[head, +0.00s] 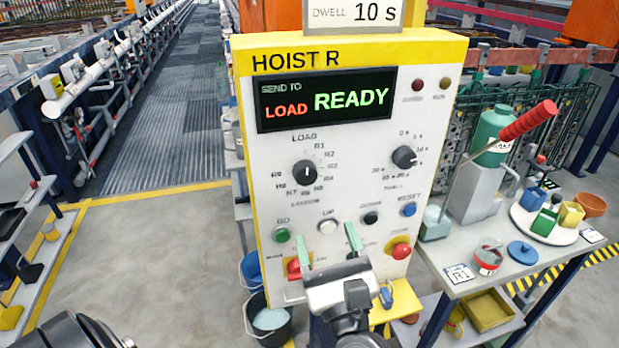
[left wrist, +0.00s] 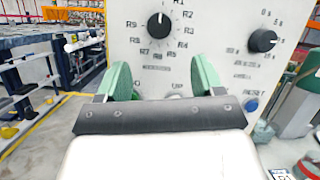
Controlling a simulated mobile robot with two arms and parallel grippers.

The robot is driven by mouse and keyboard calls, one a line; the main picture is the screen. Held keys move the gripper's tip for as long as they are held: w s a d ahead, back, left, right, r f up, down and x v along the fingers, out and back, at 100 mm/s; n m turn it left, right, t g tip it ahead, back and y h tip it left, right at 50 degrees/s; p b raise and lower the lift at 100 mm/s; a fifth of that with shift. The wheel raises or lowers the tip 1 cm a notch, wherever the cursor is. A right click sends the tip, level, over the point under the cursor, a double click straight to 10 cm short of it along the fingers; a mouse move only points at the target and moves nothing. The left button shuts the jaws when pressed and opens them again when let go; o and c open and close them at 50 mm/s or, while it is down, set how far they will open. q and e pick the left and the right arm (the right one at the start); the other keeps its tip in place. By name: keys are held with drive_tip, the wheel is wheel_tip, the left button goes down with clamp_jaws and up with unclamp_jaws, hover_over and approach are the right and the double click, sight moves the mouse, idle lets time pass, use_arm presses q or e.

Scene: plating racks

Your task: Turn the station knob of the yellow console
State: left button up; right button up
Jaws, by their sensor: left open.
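The yellow-topped console (head: 349,48) is marked HOIST R and has a white front panel. Its display (head: 325,99) reads "SEND TO LOAD" and "READY". The black station knob (head: 305,172) sits on the left of the panel, its white mark pointing up toward LOAD. The same knob is in the left wrist view (left wrist: 158,27), above and beyond the gap between the fingers. My left gripper (head: 328,243) is open, with green fingers apart and nothing between them, below the knob and not touching it. It also shows in the left wrist view (left wrist: 162,78). My right gripper is not in view.
The dwell knob (head: 404,157) is to the right. Below are a green button (head: 282,234), a white button (head: 327,227), a blue button (head: 408,210) and a red button (head: 401,250). A cluttered bench (head: 440,285) stands at right. The floor at left is clear.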

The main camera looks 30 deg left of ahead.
sight(307, 178)
use_arm(q)
drive_tip(key=p+x, duration=0.2)
drive_tip(key=x, duration=0.2)
drive_tip(key=p+x, duration=0.2)
drive_tip(key=x, duration=0.3)
drive_tip(key=shift+a+r+p, duration=0.1)
drive_tip(key=shift+r+p, duration=0.2)
drive_tip(key=shift+p, duration=0.1)
drive_tip(key=shift+w+a+r, duration=0.1)
drive_tip(key=shift+w+a, duration=0.25)
drive_tip(key=shift+a, duration=0.1)
drive_tip(key=shift+c, duration=0.5)
drive_tip(key=c, duration=0.8)
drive_tip(key=shift+m+p, duration=0.3)
drive_tip(key=shift+p, duration=0.05)
